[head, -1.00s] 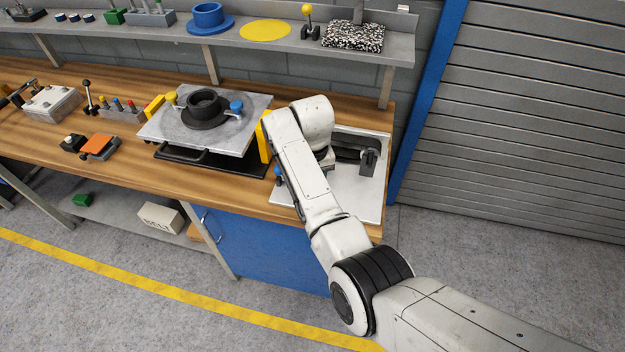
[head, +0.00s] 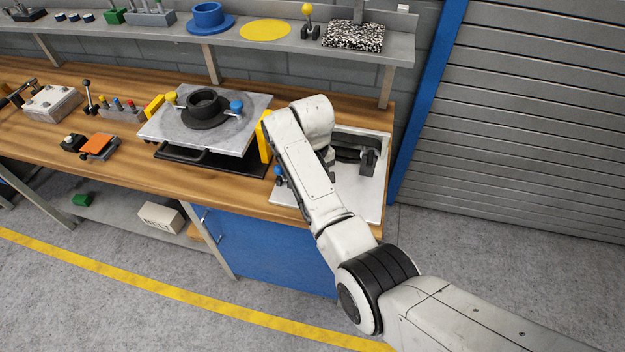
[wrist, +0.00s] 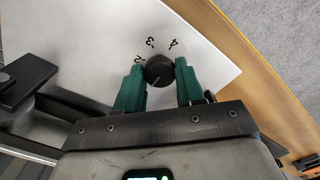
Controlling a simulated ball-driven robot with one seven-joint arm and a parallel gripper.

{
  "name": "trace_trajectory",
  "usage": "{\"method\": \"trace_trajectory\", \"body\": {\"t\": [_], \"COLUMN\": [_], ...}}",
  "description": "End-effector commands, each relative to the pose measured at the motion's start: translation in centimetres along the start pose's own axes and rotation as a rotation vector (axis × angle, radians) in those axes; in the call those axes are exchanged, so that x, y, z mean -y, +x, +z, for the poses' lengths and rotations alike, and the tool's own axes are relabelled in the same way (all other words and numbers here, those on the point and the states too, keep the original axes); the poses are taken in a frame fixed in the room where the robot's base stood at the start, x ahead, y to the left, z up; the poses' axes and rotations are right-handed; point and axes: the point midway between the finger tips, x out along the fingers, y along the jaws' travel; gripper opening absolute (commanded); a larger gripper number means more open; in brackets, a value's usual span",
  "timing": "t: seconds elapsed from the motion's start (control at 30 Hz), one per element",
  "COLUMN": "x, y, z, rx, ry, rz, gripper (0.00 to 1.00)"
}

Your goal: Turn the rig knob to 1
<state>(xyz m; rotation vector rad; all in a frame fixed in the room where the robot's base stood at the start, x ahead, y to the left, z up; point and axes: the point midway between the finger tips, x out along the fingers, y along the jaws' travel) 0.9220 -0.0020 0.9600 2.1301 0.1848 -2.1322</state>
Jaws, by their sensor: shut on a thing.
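The rig knob (wrist: 157,71) is a round black knob on a pale plate (wrist: 205,45) in the wrist view. The digits 2, 3 and 4 show around its far side; no 1 can be seen. A thin light mark on the knob slants toward the lower left, between the fingers. My gripper (wrist: 159,76) has its two green fingers shut on the knob, one on each side. In the head view the plate (head: 362,203) lies at the right end of the bench, and my arm hides the knob and gripper there.
A black bracket (head: 368,157) stands on the plate, close to my arm. Left of it are a grey slab (head: 165,131) with a black ring (head: 204,103) and yellow blocks. A shelf (head: 385,48) runs above the bench (head: 235,199). The floor at right is clear.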

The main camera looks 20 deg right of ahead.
Motion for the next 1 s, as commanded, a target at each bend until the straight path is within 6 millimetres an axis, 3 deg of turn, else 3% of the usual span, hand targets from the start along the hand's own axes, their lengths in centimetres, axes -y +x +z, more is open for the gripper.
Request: {"method": "trace_trajectory", "body": {"t": [0.07,0.1,0.33,0.67,1.0], "x": [0.0,0.0,0.0,0.0,0.0], "y": [-0.2,-0.2,-0.1,-0.5,-6.1], "z": [-0.2,-0.2,-0.1,-0.1,-0.2], "rx": [-0.006,-0.006,-0.003,-0.003,-0.007], "ry": [-0.001,-0.001,0.0,0.001,0.001], "rz": [0.001,0.001,0.001,0.001,0.001], "gripper": [0.07,0.41,0.63,0.63,0.63]}}
